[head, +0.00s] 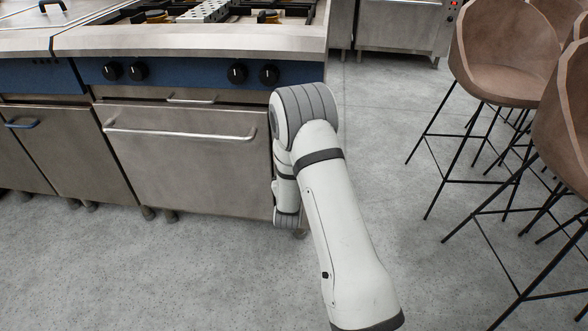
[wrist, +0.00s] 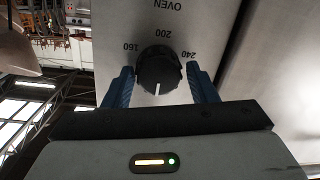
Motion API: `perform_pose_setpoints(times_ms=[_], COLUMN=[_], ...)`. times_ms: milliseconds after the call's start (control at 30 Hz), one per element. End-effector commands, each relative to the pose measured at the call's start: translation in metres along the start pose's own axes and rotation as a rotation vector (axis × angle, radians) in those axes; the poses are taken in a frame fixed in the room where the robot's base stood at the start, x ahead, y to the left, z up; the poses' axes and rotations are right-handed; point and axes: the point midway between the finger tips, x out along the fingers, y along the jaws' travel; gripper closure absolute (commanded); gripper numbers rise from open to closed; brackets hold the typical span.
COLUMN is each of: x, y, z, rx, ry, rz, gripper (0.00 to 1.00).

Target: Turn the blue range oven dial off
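In the wrist view, a round black dial (wrist: 159,69) sits on a pale panel under the word OVEN, with 160, 200 and 240 printed around it. Its white pointer line points down in the picture, away from those numbers. My gripper (wrist: 161,82) is open, with one blue finger on each side of the dial and small gaps showing. In the head view, the range (head: 190,150) has a blue control panel (head: 188,75) with several black knobs. My arm stands at the range's right front corner; my gripper and the dial between its fingers are hidden there.
The oven door has a long bar handle (head: 180,133). Brown bar stools (head: 505,60) with thin black legs stand on the right. Grey floor (head: 400,95) is clear between them and the range. Another steel unit (head: 405,28) stands behind.

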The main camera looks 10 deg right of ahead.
Motion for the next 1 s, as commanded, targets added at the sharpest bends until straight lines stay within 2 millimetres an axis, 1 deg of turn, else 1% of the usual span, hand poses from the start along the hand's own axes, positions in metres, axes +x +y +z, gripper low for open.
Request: perform_pose_setpoints(times_ms=[33, 100, 133, 333, 433, 567, 700, 800, 900, 1000], x=[0.0, 0.0, 0.0, 0.0, -0.005, -0.023, -0.049, -0.063, -0.073, -0.077], y=[0.0, 0.001, 0.001, 0.001, 0.001, 0.001, 0.0, 0.0, 0.0, 0.001], z=[0.0, 0.0, 0.0, 0.0, -0.001, -0.002, -0.002, -0.001, -0.001, 0.0], rx=[0.0, 0.001, 0.001, 0.002, 0.001, 0.0, -0.001, 0.0, 0.0, 0.0], ry=[0.0, 0.0, 0.0, 0.001, 0.0, -0.001, -0.002, -0.002, -0.001, 0.0], rz=[0.001, 0.002, 0.002, 0.003, 0.003, 0.001, 0.0, 0.0, 0.0, 0.002], gripper=[0.44, 0.38, 0.36, 0.36, 0.36, 0.36, 0.36, 0.36, 0.36, 0.36])
